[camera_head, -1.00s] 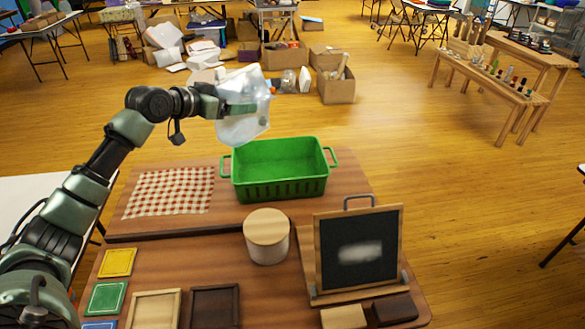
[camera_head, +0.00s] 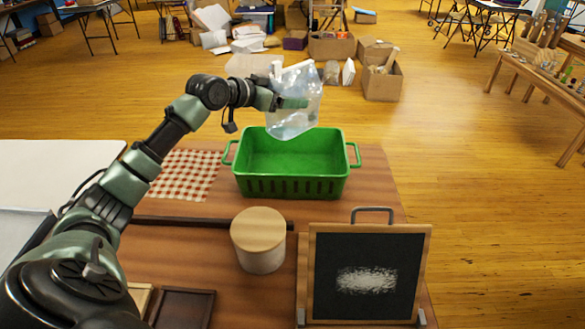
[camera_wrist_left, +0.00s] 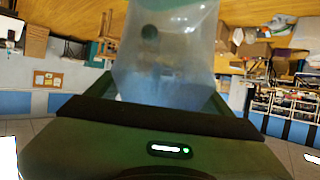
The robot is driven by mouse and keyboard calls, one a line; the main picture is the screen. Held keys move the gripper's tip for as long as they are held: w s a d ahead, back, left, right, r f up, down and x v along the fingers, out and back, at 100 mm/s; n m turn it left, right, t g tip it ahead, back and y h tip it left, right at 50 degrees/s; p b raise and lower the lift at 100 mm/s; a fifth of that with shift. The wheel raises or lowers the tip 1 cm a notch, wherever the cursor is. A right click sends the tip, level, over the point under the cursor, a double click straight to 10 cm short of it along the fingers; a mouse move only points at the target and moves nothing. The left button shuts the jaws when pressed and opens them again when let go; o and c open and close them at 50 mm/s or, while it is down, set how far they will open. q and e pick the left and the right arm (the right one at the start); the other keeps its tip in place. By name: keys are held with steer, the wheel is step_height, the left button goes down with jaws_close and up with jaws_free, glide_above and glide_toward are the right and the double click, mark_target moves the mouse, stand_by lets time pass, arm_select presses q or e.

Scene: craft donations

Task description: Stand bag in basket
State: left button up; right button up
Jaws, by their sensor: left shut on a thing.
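A clear plastic bag (camera_head: 297,112) hangs from my left gripper (camera_head: 282,103), which is shut on it. The bag is tilted, above the back rim of the green basket (camera_head: 290,188). The basket stands on the wooden table, with a handle at each end, and looks empty. In the left wrist view the bag (camera_wrist_left: 165,60) fills the middle, beyond the dark edge of my gripper (camera_wrist_left: 160,118). The bag's contents, if any, are hard to tell. My right gripper is not in view.
A red checked cloth (camera_head: 186,175) lies left of the basket. A round lidded canister (camera_head: 259,240) and a small chalkboard (camera_head: 365,270) stand in front of it. Cardboard boxes (camera_head: 380,80) and clutter lie on the floor behind.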

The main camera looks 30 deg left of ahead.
arm_select(q)
step_height(320, 180, down, 18)
steer(key=shift+s+f, duration=0.1)
steer(key=shift+f, duration=0.15)
steer(key=shift+b, duration=0.3)
steer(key=o, duration=1.3)
steer(key=shift+c, duration=0.2)
steer(key=v, duration=1.2)
steer(key=shift+a, duration=0.1)
